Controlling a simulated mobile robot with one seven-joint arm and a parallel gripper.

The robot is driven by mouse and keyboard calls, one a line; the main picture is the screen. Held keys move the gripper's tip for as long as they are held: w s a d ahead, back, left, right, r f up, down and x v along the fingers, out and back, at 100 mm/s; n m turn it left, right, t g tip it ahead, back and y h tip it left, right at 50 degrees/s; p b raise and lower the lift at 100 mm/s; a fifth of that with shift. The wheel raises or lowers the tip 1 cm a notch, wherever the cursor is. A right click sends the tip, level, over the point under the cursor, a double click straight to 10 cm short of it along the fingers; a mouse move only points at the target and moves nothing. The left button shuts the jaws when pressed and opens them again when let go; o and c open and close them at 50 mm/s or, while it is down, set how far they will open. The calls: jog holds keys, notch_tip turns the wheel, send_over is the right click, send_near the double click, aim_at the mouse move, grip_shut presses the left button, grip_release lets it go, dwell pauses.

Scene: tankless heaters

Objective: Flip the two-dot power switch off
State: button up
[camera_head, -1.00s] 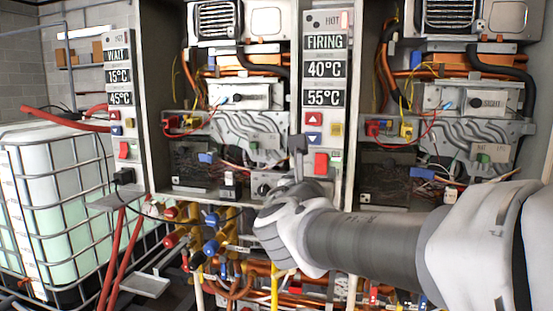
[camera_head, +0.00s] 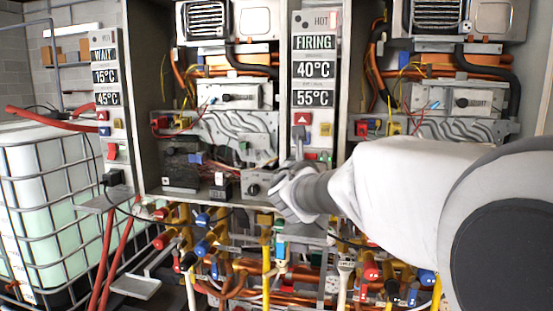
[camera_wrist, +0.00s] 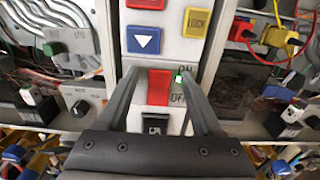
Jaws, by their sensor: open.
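A red rocker switch (camera_wrist: 159,87) sits on a light panel in the wrist view, with ON and OFF printed at its right and a small lit green spot (camera_wrist: 178,77) near ON. My gripper (camera_wrist: 160,85) is open, one finger to each side of the switch, and holds nothing. In the head view my gripper (camera_head: 299,143) is at the lower part of the FIRING panel (camera_head: 314,70) and largely hides that switch. Another red switch (camera_head: 111,151) is on the WAIT panel (camera_head: 106,75) at left. I cannot make out any dot marks.
A blue-arrow button (camera_wrist: 144,40) and a yellow LOCK button (camera_wrist: 195,22) sit above the switch, a black socket-like part (camera_wrist: 155,123) below. Open cabinets with wires flank the panel. Coloured valves and pipes (camera_head: 210,240) crowd below. A caged white tank (camera_head: 50,200) stands left.

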grip_shut()
jog(key=shift+f+b, duration=0.3)
jog(key=shift+b, duration=0.95)
jog(key=shift+f+b, duration=0.15)
jog(key=shift+b, duration=0.55)
jog(key=t+b, duration=0.1)
jog(key=b, duration=0.5)
jog(key=shift+s+f+t+h, duration=0.15)
jog(key=shift+f+t+h, duration=0.15)
jog(key=shift+f+t, duration=0.1)
jog(key=t+b, duration=0.1)
jog(key=b, duration=0.4)
jog(key=t+b, duration=0.1)
jog(key=b, duration=0.5)
jog(key=shift+s+a+f+h, duration=0.1)
jog(key=shift+f+h, duration=0.15)
jog(key=shift+h, duration=0.15)
jog(key=shift+t+b, duration=0.4)
jog(key=shift+b, duration=0.15)
jog(key=shift+r+t+b, duration=0.15)
jog(key=shift+t+b, duration=0.45)
jog(key=shift+b, duration=1.25)
